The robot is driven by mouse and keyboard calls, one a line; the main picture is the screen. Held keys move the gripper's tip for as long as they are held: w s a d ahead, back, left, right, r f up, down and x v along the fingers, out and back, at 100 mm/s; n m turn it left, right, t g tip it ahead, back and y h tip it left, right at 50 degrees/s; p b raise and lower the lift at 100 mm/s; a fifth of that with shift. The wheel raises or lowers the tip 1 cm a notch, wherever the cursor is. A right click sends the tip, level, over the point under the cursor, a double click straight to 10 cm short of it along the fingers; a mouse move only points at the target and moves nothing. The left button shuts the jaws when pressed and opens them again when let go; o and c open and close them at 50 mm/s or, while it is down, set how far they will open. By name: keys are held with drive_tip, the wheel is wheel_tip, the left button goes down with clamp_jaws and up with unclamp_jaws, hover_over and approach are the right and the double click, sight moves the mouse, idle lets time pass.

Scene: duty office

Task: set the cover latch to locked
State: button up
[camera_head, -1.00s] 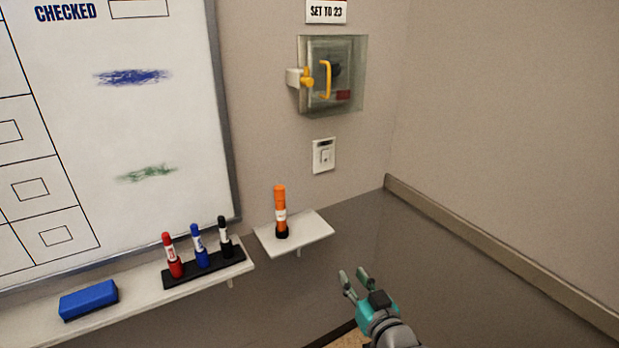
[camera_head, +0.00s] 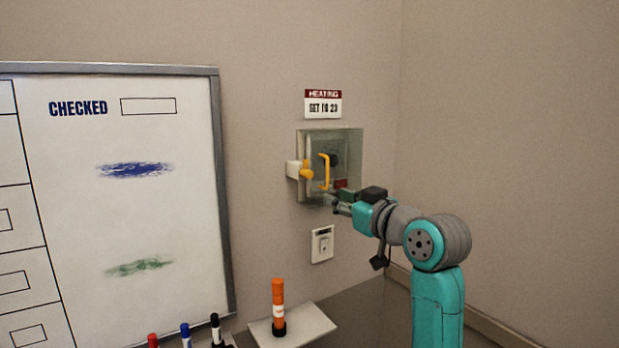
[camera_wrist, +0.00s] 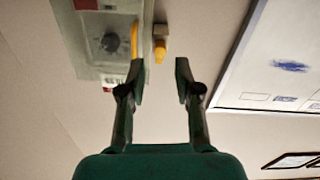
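The clear cover (camera_head: 345,143) is a see-through box on the wall, with a dark dial (camera_wrist: 112,42) behind it and a yellow handle (camera_head: 325,172) on its front. The cover latch (camera_head: 306,170) is a yellow knob on a white block at the cover's left edge. In the wrist view the latch (camera_wrist: 160,50) shows beyond and between my fingertips, and the yellow handle (camera_wrist: 135,40) is close to one finger. My gripper (camera_wrist: 159,72) is open and empty. In the head view my gripper (camera_head: 338,202) is at the cover's lower right; its fingertips are hard to make out.
A heating sign (camera_head: 323,103) is above the cover and a light switch (camera_head: 322,244) below it. An orange marker (camera_head: 278,308) stands on a small shelf (camera_head: 310,326). A whiteboard (camera_head: 150,225) hangs at left. The wall at right is bare.

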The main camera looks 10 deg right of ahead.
sight(310, 176)
drive_tip(key=shift+n, duration=0.3)
drive_tip(key=w+a+r, duration=0.1)
drive_tip(key=w, duration=0.2)
drive_tip(key=w+a, duration=0.1)
drive_tip(key=w, duration=0.3)
drive_tip(key=w+a+r, duration=0.1)
drive_tip(key=w, duration=0.2)
drive_tip(key=shift+w+a+r, duration=0.15)
drive_tip(key=shift+a+r, duration=0.05)
drive_tip(key=shift+r, duration=0.15)
clamp_jaws()
